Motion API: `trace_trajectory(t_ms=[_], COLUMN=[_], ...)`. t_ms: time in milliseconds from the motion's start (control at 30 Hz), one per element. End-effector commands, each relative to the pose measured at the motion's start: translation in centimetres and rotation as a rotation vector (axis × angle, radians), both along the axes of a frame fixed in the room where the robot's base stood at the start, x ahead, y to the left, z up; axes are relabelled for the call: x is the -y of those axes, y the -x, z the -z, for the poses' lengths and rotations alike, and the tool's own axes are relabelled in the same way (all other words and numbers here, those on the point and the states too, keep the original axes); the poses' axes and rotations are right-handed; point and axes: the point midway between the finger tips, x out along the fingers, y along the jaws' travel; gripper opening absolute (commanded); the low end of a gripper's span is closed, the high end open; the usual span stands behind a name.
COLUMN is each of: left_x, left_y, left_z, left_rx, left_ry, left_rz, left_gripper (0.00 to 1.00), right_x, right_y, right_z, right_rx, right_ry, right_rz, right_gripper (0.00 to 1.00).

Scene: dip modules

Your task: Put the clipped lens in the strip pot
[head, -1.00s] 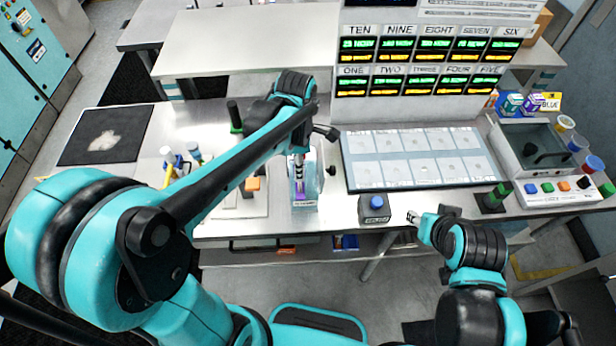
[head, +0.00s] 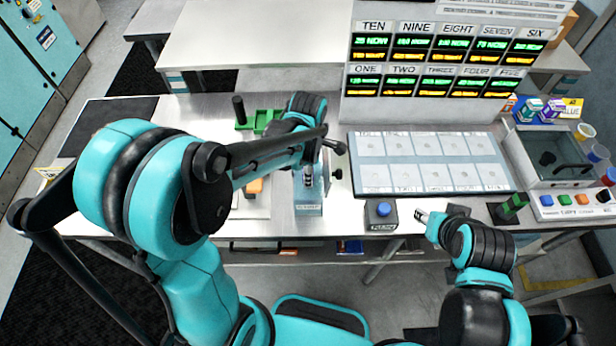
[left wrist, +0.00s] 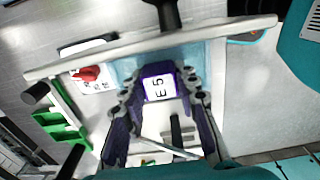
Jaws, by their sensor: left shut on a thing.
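My left gripper (head: 308,176) points down over the blue-grey stand at the bench front. In the left wrist view its fingers (left wrist: 158,92) are closed on a small purple-edged block (left wrist: 160,86) with a white label reading "E 5". I cannot tell whether this block is the clipped lens. My right gripper (head: 422,216) is beside the blue-button box at the bench front; its fingers are too small to read. Several small cups, one of them an orange-rimmed cup (head: 585,131), stand at the right; I cannot tell which is the strip pot.
A blue-button box (head: 381,214) stands right of the stand (head: 308,208). A pale tray of cards (head: 430,160) lies behind it. A green rack (head: 266,118) is behind my left arm. A lidded machine (head: 556,160) with coloured buttons stands at the right.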

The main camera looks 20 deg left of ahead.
Motion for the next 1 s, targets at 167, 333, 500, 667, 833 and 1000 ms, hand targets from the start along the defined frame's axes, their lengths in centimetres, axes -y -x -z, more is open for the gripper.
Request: trace_trajectory(t_ms=[167,333,500,667,833,1000], left_x=[0.0,0.0,0.0,0.0,0.0,0.0], left_y=[0.0,0.0,0.0,0.0,0.0,0.0], left_z=[1.4,1.4,1.6,1.6,1.6,0.1], left_rx=[0.0,0.0,0.0,0.0,0.0,0.0], left_ry=[0.0,0.0,0.0,0.0,0.0,0.0], left_rz=[0.0,0.0,0.0,0.0,0.0,0.0], left_gripper=[0.0,0.0,0.43,0.51,0.51,0.51], right_x=[0.0,0.0,0.0,0.0,0.0,0.0], right_y=[0.0,0.0,0.0,0.0,0.0,0.0], right_z=[0.4,0.4,0.7,0.6,0.6,-0.1], right_rx=[0.0,0.0,0.0,0.0,0.0,0.0], right_ry=[0.0,0.0,0.0,0.0,0.0,0.0], right_rz=[0.0,0.0,0.0,0.0,0.0,0.0], right_gripper=[0.4,0.4,0.4,0.4,0.4,0.4])
